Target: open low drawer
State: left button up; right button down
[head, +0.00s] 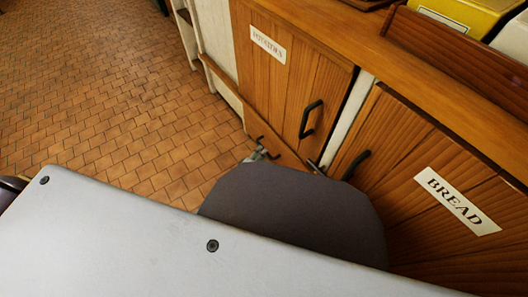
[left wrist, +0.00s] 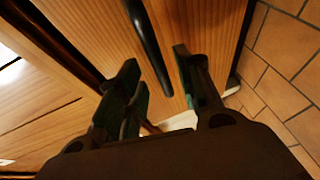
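The low drawer (head: 284,148) has a wooden front below the door labelled POTATOES; my own arm hides most of it in the head view. In the left wrist view its wooden front (left wrist: 208,30) fills the upper middle, with a dark bar handle (left wrist: 148,40) running down it. My left gripper (left wrist: 157,75) is open, one finger on each side of the handle, with gaps showing between bar and fingers. In the head view only small parts of this gripper (head: 262,154) show past my arm. I cannot tell whether the drawer is fully closed. My right gripper is out of view.
The POTATOES door (head: 290,75) and the BREAD door (head: 440,180) have dark handles and look shut. A wooden counter (head: 345,35) runs above, with a wooden tray (head: 455,50) holding a yellow box (head: 465,12). The tiled floor (head: 100,90) at left is clear.

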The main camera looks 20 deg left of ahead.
pick_arm(q)
jog(key=shift+b+x, duration=0.8)
jog(key=shift+x, duration=0.7)
jog(key=shift+w+f, duration=0.1)
jog(key=shift+w, duration=0.2)
